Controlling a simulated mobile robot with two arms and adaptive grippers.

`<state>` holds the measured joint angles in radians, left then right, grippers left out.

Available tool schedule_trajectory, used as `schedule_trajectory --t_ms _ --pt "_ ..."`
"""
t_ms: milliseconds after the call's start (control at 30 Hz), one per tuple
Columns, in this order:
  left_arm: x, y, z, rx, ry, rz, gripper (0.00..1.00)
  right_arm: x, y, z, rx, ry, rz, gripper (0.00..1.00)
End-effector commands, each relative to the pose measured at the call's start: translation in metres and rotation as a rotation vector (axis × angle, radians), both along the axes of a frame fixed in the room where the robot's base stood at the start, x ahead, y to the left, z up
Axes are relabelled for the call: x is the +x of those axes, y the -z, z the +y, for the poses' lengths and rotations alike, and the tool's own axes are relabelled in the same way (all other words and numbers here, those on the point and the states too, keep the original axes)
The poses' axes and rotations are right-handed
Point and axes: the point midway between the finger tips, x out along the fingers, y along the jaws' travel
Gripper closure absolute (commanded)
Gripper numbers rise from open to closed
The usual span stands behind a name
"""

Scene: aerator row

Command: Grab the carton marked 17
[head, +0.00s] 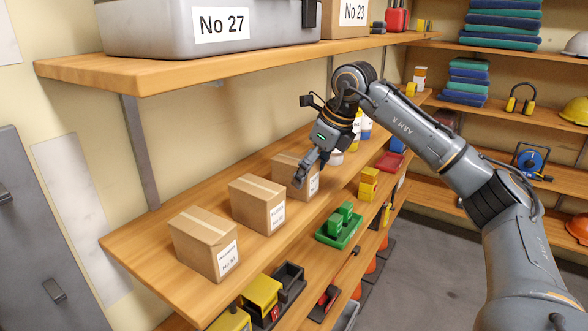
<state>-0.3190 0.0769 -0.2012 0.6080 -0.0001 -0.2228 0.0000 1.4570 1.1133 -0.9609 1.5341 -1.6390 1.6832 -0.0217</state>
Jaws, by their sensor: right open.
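Three brown cardboard cartons stand in a row on the middle wooden shelf. The nearest carton (200,240) has a white label that seems to read No 31. The middle carton (252,203) has a label too small to read. The far carton (287,162) is partly hidden by my right gripper, and its label cannot be read. I cannot tell which carton is marked 17. My right gripper (307,172) is open, pointing down in front of the far carton; whether it touches it is unclear. My left gripper is out of view.
The upper shelf (150,77) overhangs the row and holds a grey case (140,35) marked No 27 and a carton (345,22) marked No 23. A lower shelf holds a green tray (340,232) and yellow bins (262,292). Floor (420,270) is clear at right.

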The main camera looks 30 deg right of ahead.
Motion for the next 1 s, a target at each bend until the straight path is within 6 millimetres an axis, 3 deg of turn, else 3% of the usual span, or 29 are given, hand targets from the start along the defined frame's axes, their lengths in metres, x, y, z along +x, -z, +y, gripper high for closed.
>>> schedule_trajectory --t_ms 167,300,367,433,600,1000 --pt "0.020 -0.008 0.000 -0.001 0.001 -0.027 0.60 0.011 -0.002 0.006 0.000 -0.001 0.000 0.19" --pt "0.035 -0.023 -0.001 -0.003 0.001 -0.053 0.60 0.033 -0.004 0.016 0.002 -0.002 0.002 0.19" --pt "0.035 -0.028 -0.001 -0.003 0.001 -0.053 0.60 0.044 -0.004 0.020 0.001 -0.003 0.000 0.19" --pt "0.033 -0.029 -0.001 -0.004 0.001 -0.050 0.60 0.045 0.012 0.020 -0.002 0.000 0.004 0.19" --pt "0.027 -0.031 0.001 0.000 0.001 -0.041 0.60 0.050 0.027 0.022 0.000 0.000 0.001 0.19" --pt "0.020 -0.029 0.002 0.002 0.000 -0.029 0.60 0.050 0.029 0.022 0.000 0.000 -0.001 0.19"
